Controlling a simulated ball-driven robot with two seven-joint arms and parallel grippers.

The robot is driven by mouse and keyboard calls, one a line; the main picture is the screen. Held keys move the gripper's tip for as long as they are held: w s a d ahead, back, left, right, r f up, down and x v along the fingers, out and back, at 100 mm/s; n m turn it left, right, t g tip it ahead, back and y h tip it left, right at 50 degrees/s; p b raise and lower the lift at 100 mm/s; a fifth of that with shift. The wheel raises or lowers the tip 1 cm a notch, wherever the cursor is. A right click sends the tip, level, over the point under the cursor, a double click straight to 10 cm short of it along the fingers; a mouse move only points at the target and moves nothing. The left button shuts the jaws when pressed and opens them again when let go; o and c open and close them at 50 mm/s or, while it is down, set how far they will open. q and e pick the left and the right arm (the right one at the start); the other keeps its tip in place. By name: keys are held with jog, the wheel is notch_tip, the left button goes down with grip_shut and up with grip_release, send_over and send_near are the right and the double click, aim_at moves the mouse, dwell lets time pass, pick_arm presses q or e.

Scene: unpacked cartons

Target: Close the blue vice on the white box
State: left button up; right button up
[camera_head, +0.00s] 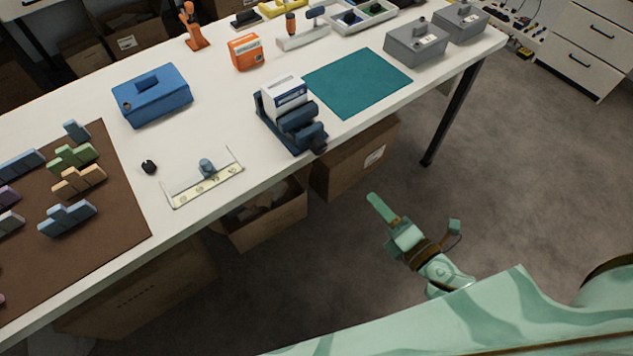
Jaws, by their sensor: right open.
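The blue vice (303,134) stands at the front edge of the white table, its dark handle end toward the edge. The white box (284,92) stands upright in the vice, between its back jaw and the blue block in front. I cannot tell whether the front jaw touches the box. My right gripper (416,214) is open and empty. It hangs in front of the table, over the floor, to the right of the vice and well apart from it. My left gripper is not in view.
A teal mat (358,82) lies right of the vice. Grey boxes (416,43), an orange box (245,51) and a blue toolbox (152,95) stand on the table (225,115). A brown mat (122,208) holds several coloured blocks. Cartons (355,160) sit below. The floor at right is clear.

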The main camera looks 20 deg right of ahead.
notch_tip(320, 180, up, 3)
jog(key=a+n+y, duration=0.1)
jog(key=n, duration=0.4)
send_near(322, 150)
jog(key=shift+t+y, duration=0.3)
jog(key=shift+y, duration=0.1)
jog(key=x, duration=0.8)
jog(key=shift+w+f+b, duration=0.3)
jog(key=shift+w+f, duration=0.05)
jog(key=shift+w, duration=0.05)
jog(key=c, duration=1)
